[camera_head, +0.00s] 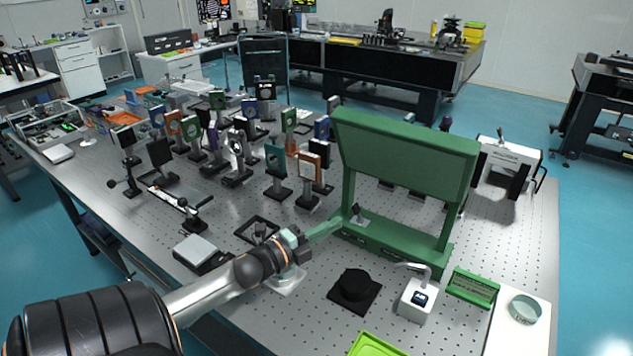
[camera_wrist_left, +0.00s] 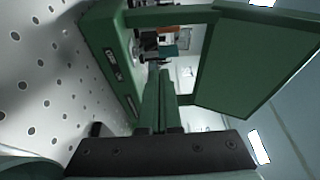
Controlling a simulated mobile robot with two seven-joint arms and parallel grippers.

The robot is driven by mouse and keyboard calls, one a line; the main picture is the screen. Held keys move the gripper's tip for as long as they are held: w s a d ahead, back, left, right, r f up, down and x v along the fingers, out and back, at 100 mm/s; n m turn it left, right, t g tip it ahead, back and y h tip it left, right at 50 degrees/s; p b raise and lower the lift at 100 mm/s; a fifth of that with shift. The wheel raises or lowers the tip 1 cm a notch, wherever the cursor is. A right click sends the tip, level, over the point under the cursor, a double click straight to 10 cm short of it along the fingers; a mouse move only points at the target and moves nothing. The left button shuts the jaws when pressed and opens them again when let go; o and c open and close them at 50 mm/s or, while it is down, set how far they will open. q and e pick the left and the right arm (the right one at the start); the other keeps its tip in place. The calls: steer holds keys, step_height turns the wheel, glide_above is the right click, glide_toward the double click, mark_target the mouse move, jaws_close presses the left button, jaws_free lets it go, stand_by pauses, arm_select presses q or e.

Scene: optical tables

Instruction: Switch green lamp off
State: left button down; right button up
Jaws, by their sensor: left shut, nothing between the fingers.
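The green lamp (camera_head: 405,150) stands on the perforated table, a tilted panel on two posts over a long base. Dark switch-like parts sit along the front of its base (camera_head: 395,256). The lamp panel (camera_wrist_left: 255,60) and base also show in the left wrist view, with small dark parts on the base side (camera_wrist_left: 112,62). I cannot tell whether it is lit. My left gripper (camera_head: 336,224) is shut and empty, its green fingers pointing at the left end of the base. In the left wrist view the fingertips (camera_wrist_left: 160,75) lie between base and panel; contact is unclear. My right gripper is not in view.
A black round piece (camera_head: 355,286), a white device with a spout (camera_head: 418,298) and a green rack (camera_head: 473,287) stand in front of the lamp. Several optical mounts (camera_head: 240,145) crowd the table to the left. A white machine (camera_head: 505,165) stands behind right.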

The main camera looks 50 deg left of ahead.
arm_select(q)
steer(key=shift+s+a, duration=0.2)
steer(key=shift+s, duration=1.9)
